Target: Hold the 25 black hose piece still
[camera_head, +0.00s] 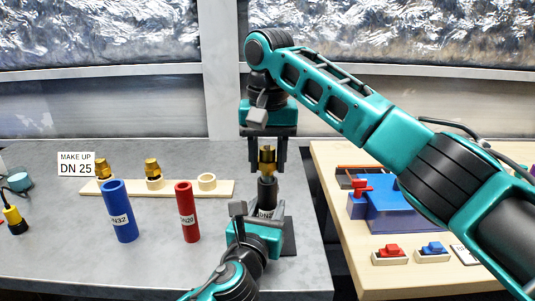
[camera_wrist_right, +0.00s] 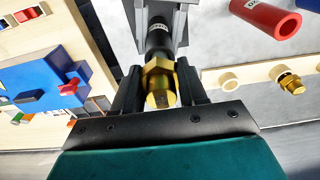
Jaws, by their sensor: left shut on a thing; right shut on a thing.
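The black hose piece (camera_head: 267,190) stands upright at the table's right part, with a pale label partly showing low on it. My left gripper (camera_head: 264,215) is the lower one and is shut on the hose piece; its fingers are partly hidden. A brass fitting (camera_head: 267,158) is at the hose's upper end. My right gripper (camera_head: 266,152) comes down from above and is shut on this fitting. In the right wrist view the brass fitting (camera_wrist_right: 160,80) is between the fingers, in line with the black hose (camera_wrist_right: 157,36). Whether the fitting is seated inside the hose cannot be told.
A blue hose (camera_head: 120,212) and a red hose (camera_head: 187,212) stand left. Behind them a wooden rack (camera_head: 222,188) holds two brass fittings; one ring is empty. A "MAKE UP DN 25" sign (camera_head: 76,164) stands back left. A wooden table (camera_head: 345,235) with a blue block (camera_head: 395,210) is right.

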